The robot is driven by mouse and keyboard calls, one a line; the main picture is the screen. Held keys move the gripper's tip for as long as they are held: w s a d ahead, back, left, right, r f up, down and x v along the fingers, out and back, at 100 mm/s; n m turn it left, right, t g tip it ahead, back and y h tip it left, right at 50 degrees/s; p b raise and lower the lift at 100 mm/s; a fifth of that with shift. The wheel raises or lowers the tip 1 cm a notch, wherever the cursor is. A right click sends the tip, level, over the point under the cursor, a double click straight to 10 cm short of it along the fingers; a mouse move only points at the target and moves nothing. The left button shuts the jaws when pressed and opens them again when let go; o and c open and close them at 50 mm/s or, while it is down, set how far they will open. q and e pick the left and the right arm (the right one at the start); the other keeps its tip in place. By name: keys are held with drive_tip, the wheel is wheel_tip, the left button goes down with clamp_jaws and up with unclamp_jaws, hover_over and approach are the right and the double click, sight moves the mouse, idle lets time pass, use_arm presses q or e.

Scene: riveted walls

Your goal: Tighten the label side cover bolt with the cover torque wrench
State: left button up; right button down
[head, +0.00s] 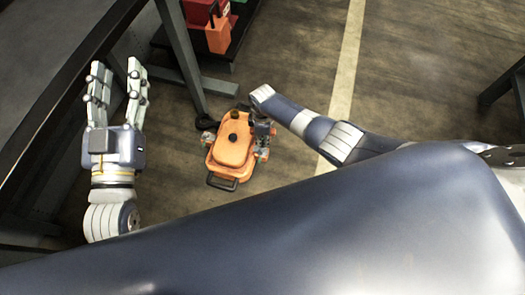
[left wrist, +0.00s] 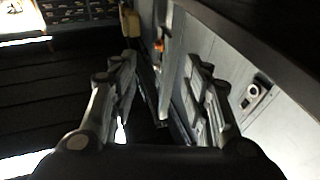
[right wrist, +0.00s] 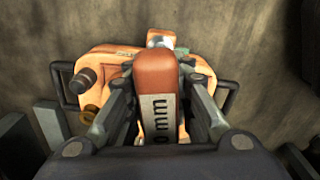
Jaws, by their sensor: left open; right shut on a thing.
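An orange machine with a rounded cover (head: 233,145) stands on the floor in the head view; it also shows in the right wrist view (right wrist: 108,63). My right gripper (head: 264,128) is at its right side, partly hidden by my arm. In the right wrist view my right gripper (right wrist: 157,112) is shut on an orange-brown tool (right wrist: 156,70) with a pale label ending in "0 mm", which looks like the cover torque wrench. Its far end and the label side bolt are hidden. My left gripper (head: 117,88) is open and empty, left of the machine and apart from it.
A dark bench frame with a leg (head: 182,55) stands left of the machine. Red and orange boxes (head: 218,35) sit on a low dark shelf behind. The floor right of the machine is clear, with a pale painted line (head: 345,60).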

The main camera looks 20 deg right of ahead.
drive_tip(key=shift+n, duration=2.1)
use_arm(q)
drive_tip(key=shift+s+d+r+t+h, duration=0.15)
drive_tip(key=shift+r+t, duration=0.1)
drive_tip(key=shift+r, duration=0.15)
drive_tip(key=shift+s+a+r+t+h, duration=0.1)
drive_tip(key=shift+r+t, duration=0.1)
drive_tip(key=shift+r, duration=0.25)
drive_tip(key=shift+s+d+r+t+h, duration=0.15)
drive_tip(key=shift+r+t, duration=0.1)
drive_tip(key=shift+r, duration=0.15)
drive_tip(key=shift+a, duration=0.15)
use_arm(e)
drive_tip(key=shift+w, duration=0.1)
